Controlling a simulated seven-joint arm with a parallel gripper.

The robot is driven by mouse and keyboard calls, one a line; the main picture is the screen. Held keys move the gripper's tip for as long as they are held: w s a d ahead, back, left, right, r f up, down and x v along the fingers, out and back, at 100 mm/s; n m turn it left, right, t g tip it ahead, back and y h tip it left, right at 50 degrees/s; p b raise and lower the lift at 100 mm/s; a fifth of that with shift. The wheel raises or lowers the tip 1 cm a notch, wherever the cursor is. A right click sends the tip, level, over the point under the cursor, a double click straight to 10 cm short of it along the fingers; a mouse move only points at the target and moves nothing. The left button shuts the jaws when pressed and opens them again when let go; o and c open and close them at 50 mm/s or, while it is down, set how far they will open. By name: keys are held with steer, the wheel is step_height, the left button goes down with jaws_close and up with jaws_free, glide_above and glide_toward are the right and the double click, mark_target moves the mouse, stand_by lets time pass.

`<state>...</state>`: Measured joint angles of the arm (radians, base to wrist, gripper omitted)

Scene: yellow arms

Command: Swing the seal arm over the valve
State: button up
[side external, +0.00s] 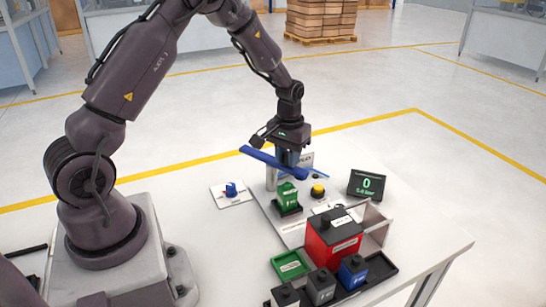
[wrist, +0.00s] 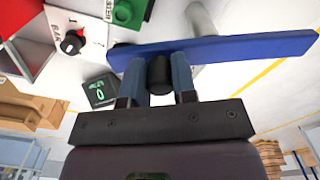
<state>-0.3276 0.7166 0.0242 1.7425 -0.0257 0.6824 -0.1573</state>
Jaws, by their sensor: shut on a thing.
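A long blue bar, apparently the seal arm (side external: 262,157), reaches out to the left and right below my gripper (side external: 288,156). In the wrist view the blue bar (wrist: 235,50) crosses above the fingertips. My gripper (wrist: 160,75) is shut on a black knob (wrist: 159,72) at the bar. A grey post (side external: 271,178) stands below the bar; it also shows behind the bar in the wrist view (wrist: 200,18). A small blue fitting on a white plate (side external: 231,189), left of the post, may be the valve. The bar's left end is short of it in the picture.
A green block (side external: 287,195), a yellow button (side external: 318,190) and a display reading 0 (side external: 367,185) stand near the post. A red box (side external: 333,240), a green tray (side external: 291,265) and a blue block (side external: 353,271) are at the front. The table left of the white plate is clear.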

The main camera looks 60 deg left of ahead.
steer(key=shift+s+d, duration=0.2)
steer(key=shift+s, duration=0.95)
steer(key=shift+o, duration=0.2)
steer(key=shift+s+a, duration=0.2)
steer(key=shift+a, duration=0.05)
steer(key=shift+o, duration=0.4)
steer(key=o, duration=0.4)
steer(key=shift+d+r, duration=0.1)
